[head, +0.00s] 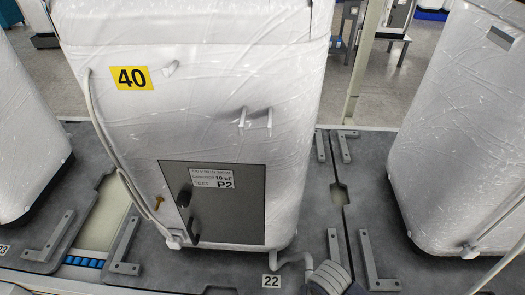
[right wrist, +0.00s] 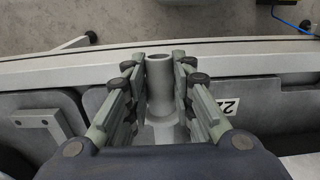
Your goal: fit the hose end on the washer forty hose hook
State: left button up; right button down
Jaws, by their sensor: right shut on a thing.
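Washer forty is a tall white wrapped cabinet (head: 215,95) with a yellow "40" label (head: 132,77) in the head view. A small white peg (head: 170,68) sits right of the label, and a pair of white prongs (head: 256,122) sticks out further right. I cannot tell for certain which is the hose hook. My right gripper (right wrist: 161,88) is shut on a light grey hose end (right wrist: 159,72), its open mouth showing between the fingers. In the head view, a grey hose (head: 290,257) curves by the washer's bottom right corner near my right gripper (head: 330,278). My left gripper is out of view.
A pale hose (head: 102,130) runs down the washer's left side to a low fitting (head: 174,241). A dark panel (head: 212,202) with black handles is on the front. Other white cabinets stand left (head: 28,130) and right (head: 460,130). Grey brackets (head: 368,260) rise from the platform.

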aim_at(268, 84)
jog(key=w+a+r+m+g+y+p, duration=0.1)
jog(key=a+r+m+g+y+p, duration=0.35)
jog(key=r, duration=0.95)
jog(key=w+a+r+m+g+y+p, duration=0.1)
jog(key=a+r+m+y+p, duration=0.55)
jog(key=r, duration=0.85)
notch_tip(268, 84, up, 30)
jog(key=w+a+m+t+y+p, duration=0.2)
jog(key=m+t+y+p, duration=0.3)
jog(key=m+y+p, duration=0.3)
jog(key=shift+n, duration=0.4)
jog(key=shift+w+f+b, duration=0.15)
jog(key=shift+w+b, duration=0.65)
jog(key=shift+w, duration=0.6)
jog(key=shift+w+f+b, duration=0.2)
jog(key=shift+w+b, duration=0.65)
jog(key=shift+w, duration=0.6)
jog(key=shift+w+f+b, duration=0.15)
jog(key=shift+w+b, duration=0.65)
jog(key=shift+w, duration=0.6)
jog(key=shift+s+f, duration=0.1)
jog(key=shift+f, duration=0.25)
